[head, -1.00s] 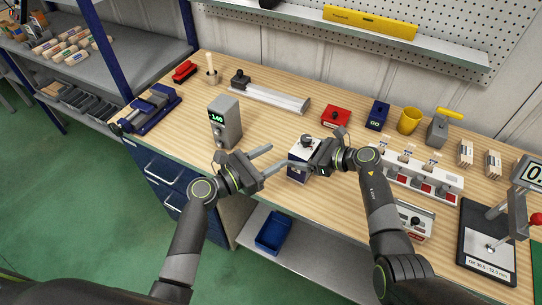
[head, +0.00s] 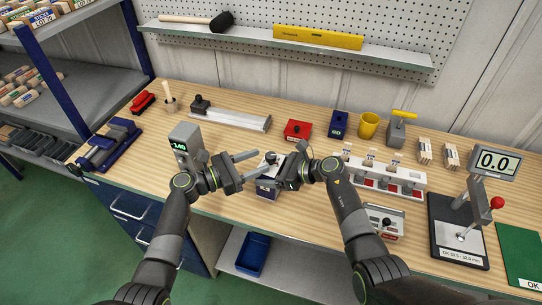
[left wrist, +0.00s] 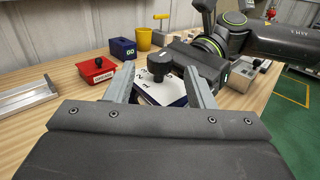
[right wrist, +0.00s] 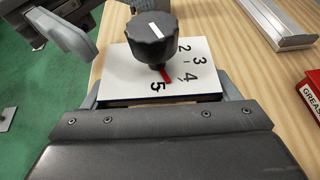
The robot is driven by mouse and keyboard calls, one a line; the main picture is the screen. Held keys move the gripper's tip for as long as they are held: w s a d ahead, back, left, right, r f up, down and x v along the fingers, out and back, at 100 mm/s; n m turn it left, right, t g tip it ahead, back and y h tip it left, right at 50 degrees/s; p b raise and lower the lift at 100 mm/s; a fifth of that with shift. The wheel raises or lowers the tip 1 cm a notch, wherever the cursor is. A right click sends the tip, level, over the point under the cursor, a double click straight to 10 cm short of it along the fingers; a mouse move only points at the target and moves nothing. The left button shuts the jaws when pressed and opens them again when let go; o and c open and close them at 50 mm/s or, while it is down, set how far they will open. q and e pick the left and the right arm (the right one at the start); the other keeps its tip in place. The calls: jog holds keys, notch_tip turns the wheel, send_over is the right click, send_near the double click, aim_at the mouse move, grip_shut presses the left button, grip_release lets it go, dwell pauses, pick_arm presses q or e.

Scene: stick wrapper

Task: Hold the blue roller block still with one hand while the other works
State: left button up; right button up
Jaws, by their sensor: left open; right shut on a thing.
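The blue roller block (head: 110,146), with grey rollers on a blue base, sits at the table's left end, away from both grippers. My right gripper (right wrist: 160,95) is shut on a dial box (head: 267,192) with a white top and dark blue sides, standing near the table's front edge. Its black knob (right wrist: 151,38) has a red pointer near the 5; the top also shows in the left wrist view (left wrist: 168,92). My left gripper (head: 256,168) is open beside the box, its fingers pointing at it. In the left wrist view the knob (left wrist: 159,65) appears between the fingertips; contact is unclear.
A grey display unit (head: 186,146) reading 140 stands behind my left gripper. A red box (head: 298,130), a blue box (head: 339,124) and a yellow cup (head: 369,125) stand behind. A white rack (head: 385,178) and a gauge stand (head: 460,236) are at right.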

aim_at(271, 155)
pick_arm(q)
jog(key=x, duration=0.5)
jog(key=shift+d, duration=0.15)
jog(key=c, duration=0.9)
jog(key=shift+n+t+y, duration=1.3)
jog(key=shift+n+t, duration=0.2)
jog(key=shift+t, duration=0.4)
jog(key=shift+c, duration=0.3)
jog(key=o, duration=1)
jog(key=shift+c, duration=0.2)
jog(key=v, duration=1.2)
